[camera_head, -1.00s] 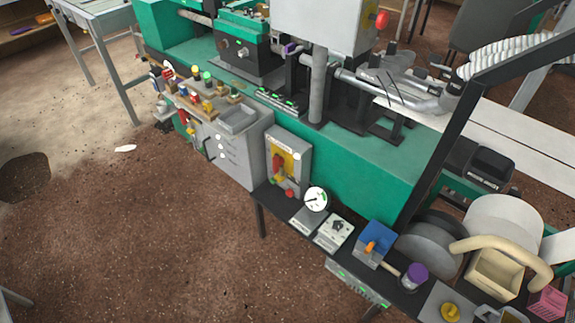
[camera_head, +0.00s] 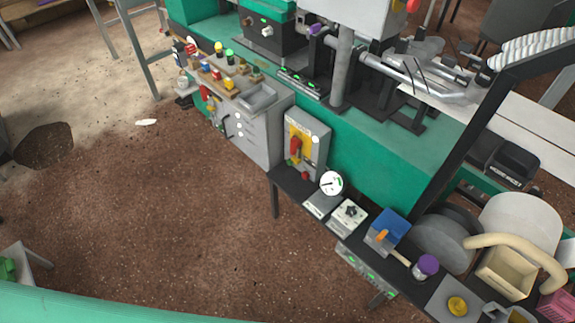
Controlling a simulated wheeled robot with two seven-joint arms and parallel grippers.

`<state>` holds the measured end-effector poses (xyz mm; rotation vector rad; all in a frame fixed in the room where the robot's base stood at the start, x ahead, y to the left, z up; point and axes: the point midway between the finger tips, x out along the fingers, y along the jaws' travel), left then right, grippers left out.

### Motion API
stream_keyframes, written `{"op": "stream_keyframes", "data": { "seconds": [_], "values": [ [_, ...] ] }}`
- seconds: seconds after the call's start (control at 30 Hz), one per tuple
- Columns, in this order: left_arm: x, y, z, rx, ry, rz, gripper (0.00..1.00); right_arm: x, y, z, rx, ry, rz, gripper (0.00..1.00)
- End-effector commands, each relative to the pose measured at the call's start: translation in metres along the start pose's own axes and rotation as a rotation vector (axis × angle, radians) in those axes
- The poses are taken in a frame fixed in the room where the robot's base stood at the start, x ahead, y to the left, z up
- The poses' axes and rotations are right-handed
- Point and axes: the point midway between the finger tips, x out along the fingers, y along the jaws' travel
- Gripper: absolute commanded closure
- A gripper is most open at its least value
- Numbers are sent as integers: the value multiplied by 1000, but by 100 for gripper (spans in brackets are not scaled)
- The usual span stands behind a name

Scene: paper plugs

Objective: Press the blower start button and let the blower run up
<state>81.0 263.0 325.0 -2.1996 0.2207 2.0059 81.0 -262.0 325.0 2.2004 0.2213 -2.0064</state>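Neither of my grippers is in view. A grey switch box (camera_head: 318,143) with a yellow plate and a red handle (camera_head: 296,146) stands at the front of the green machine. A red button (camera_head: 305,175) shows low on it. A round white gauge (camera_head: 331,183) stands to its right on a dark shelf. A panel with small green lights (camera_head: 365,272) hangs under the shelf. A grey drum-shaped housing (camera_head: 440,240), possibly the blower, is at the right. I cannot tell which control is the blower start button, or whether the blower runs.
A grey cabinet (camera_head: 255,135) with coloured buttons and lamps on top stands left of the switch box. A blue box (camera_head: 391,227) and a purple-capped jar (camera_head: 426,266) are on the shelf. Brown floor (camera_head: 170,220) lies open at left. A green surface (camera_head: 150,306) crosses the bottom edge.

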Motion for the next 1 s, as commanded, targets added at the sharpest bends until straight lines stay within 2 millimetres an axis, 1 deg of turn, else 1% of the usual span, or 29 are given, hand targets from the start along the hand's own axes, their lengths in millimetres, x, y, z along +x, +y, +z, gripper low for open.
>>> {"op": "stream_keyframes", "data": {
  "seconds": [0.03, 0.1, 0.13, 1.0],
  "values": [
    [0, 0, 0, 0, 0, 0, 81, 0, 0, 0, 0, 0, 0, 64],
    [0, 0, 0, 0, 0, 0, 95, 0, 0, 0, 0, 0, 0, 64],
    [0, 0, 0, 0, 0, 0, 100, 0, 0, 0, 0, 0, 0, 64],
    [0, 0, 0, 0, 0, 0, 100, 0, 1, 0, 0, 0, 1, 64]
  ]
}}
